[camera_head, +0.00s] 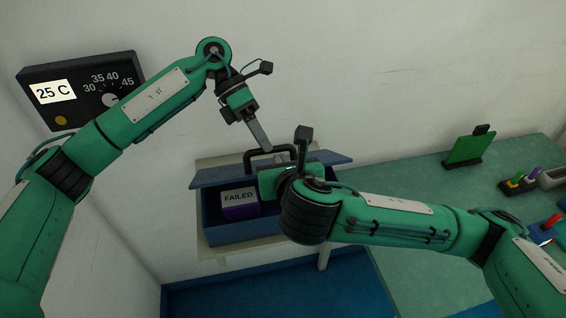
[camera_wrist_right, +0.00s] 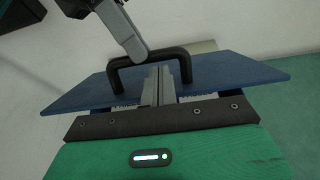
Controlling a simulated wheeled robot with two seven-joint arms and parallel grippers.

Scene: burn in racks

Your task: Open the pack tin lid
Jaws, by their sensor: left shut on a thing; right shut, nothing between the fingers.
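The pack tin (camera_head: 229,232) is a dark blue open-topped box on a pale stand. Its blue lid (camera_head: 216,177) is raised and tilted at the tin's back, leaving the inside visible. The lid also shows in the right wrist view (camera_wrist_right: 235,72), with a black handle (camera_wrist_right: 198,62). My left gripper (camera_head: 265,147) comes from above and is shut on the handle. My right gripper (camera_wrist_right: 159,86) is shut and empty, its fingertips in front of the lid near the handle; contact is unclear. My right arm hides the tin's right part.
A purple block (camera_head: 240,212) labelled FAILED is in the tin. A black dial panel (camera_head: 85,88) reading 25 C is on the left wall. A green table (camera_head: 430,200) at right holds a green board (camera_head: 464,150) and small coloured items.

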